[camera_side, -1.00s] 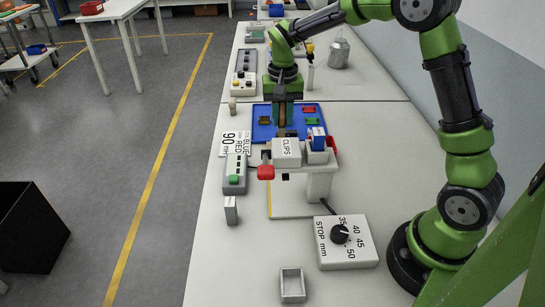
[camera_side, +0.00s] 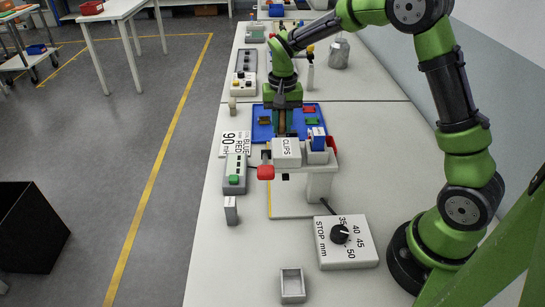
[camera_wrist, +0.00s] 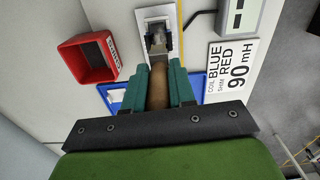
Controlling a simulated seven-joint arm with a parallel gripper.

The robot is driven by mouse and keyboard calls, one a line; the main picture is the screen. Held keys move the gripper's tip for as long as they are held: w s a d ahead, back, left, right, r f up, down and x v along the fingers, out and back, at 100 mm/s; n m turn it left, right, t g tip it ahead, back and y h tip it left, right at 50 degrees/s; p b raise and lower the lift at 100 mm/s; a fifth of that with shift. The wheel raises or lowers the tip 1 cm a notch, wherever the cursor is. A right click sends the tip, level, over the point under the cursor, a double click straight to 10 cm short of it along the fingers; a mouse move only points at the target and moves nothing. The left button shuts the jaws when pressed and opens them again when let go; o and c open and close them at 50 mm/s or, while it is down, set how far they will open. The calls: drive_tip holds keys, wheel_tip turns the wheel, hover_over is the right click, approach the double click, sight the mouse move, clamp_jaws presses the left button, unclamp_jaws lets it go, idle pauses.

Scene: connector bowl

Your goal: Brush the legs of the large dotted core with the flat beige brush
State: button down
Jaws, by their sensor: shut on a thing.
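My gripper (camera_side: 283,115) is shut on a brown, rounded handle, which shows between its teal fingers in the wrist view (camera_wrist: 158,85). The handle points down over the near part of the blue tray (camera_side: 262,132) in the side view. Its brush end is hidden, so I cannot tell the bristles' shape or colour. In the wrist view a pale grey piece (camera_wrist: 156,36) sits in a fixture just beyond the handle's end. I cannot make out dots or legs on it, nor tell whether the handle's tool touches it.
A red open bin (camera_wrist: 88,60) is left in the wrist view. The 90 mH card (camera_wrist: 232,68) lies right. A STOP mm dial box (camera_side: 345,242) and small grey tray (camera_side: 292,284) are nearer.

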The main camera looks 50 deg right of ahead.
drive_tip(key=shift+f, duration=0.7)
idle(0.3)
drive_tip(key=shift+s+a+r, duration=0.15)
drive_tip(key=shift+s+a, duration=0.55)
drive_tip(key=shift+a, duration=0.05)
drive_tip(key=shift+s+a, duration=0.1)
drive_tip(key=shift+s, duration=0.05)
drive_tip(key=shift+w+d, duration=0.85)
drive_tip(key=shift+a, duration=0.1)
